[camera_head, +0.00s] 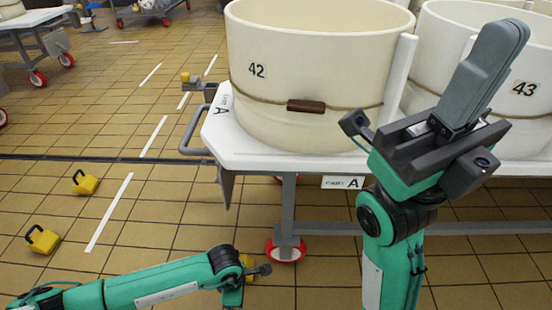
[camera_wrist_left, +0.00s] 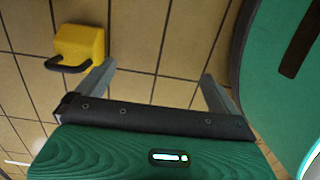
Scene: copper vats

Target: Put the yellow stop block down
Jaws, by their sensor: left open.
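A yellow stop block (camera_wrist_left: 78,44) with a black handle shows in the left wrist view, on the tiled floor beside one finger of my left gripper (camera_wrist_left: 158,72). That gripper is open, with only bare floor between its fingers. In the head view a yellow block (camera_head: 249,262) shows partly hidden behind my left wrist near the cart's wheel. Two more yellow blocks stand on the floor at the left, one farther (camera_head: 86,184) and one nearer (camera_head: 42,240). My right gripper (camera_head: 500,45) is raised in front of the vats; its fingers overlap, so their opening is unclear.
A white cart (camera_head: 232,150) labelled A carries cream vats, one numbered 42 (camera_head: 310,80) and one numbered 43 (camera_head: 510,125). Its grey handle (camera_head: 192,135) juts left and a red wheel (camera_head: 286,250) stands below. Another cart (camera_head: 35,20) stands far left. The left floor is mostly open.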

